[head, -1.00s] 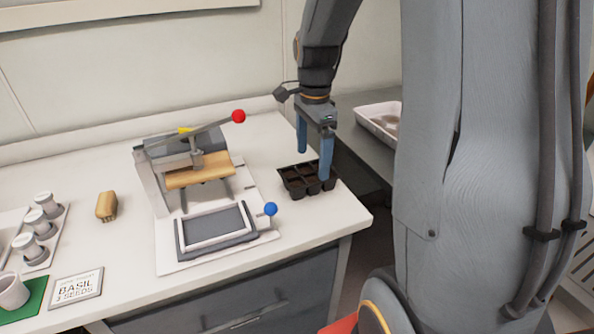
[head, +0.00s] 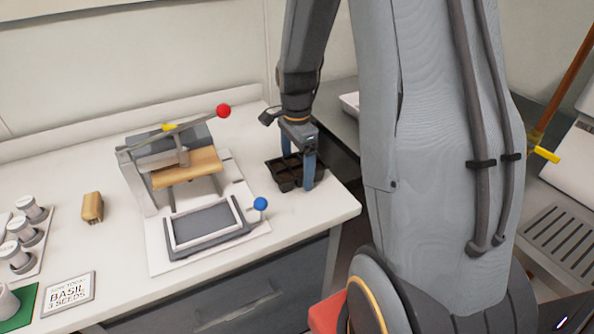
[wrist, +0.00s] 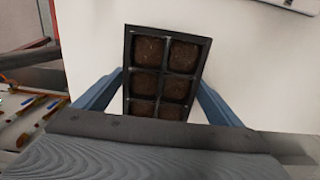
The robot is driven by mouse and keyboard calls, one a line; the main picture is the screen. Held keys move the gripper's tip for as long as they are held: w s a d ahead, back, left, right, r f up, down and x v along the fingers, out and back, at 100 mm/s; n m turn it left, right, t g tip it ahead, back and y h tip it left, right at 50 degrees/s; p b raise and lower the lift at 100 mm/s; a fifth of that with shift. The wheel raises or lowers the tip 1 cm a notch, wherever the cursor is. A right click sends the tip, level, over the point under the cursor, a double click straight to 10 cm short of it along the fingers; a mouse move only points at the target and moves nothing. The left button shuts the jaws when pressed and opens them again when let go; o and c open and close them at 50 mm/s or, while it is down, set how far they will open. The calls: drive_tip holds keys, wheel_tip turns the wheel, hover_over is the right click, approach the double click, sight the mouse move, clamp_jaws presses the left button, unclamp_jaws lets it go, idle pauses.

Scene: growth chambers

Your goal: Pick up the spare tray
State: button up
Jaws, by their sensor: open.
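The spare tray (head: 287,178) is a small black tray with several soil-filled cells. It sits on the white bench near its right end. In the wrist view the tray (wrist: 128,75) lies between the two blue fingers. My gripper (head: 298,170) is open and pointing down over the tray, with one finger on each side of it. In the wrist view my gripper (wrist: 160,95) shows gaps narrowing toward the tray's sides. I cannot tell whether the fingers touch it. The tray's near end is hidden by my gripper body in the wrist view.
A lever press (head: 185,165) with red and blue knobs stands left of the tray. Farther left are a tan block (head: 92,207), several white pots and a basil seeds card (head: 68,292). The bench's right edge is close to the tray; a grey counter (head: 338,130) lies beyond.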

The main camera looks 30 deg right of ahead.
drive_tip(key=c, duration=1)
drive_tip(key=shift+r, duration=0.15)
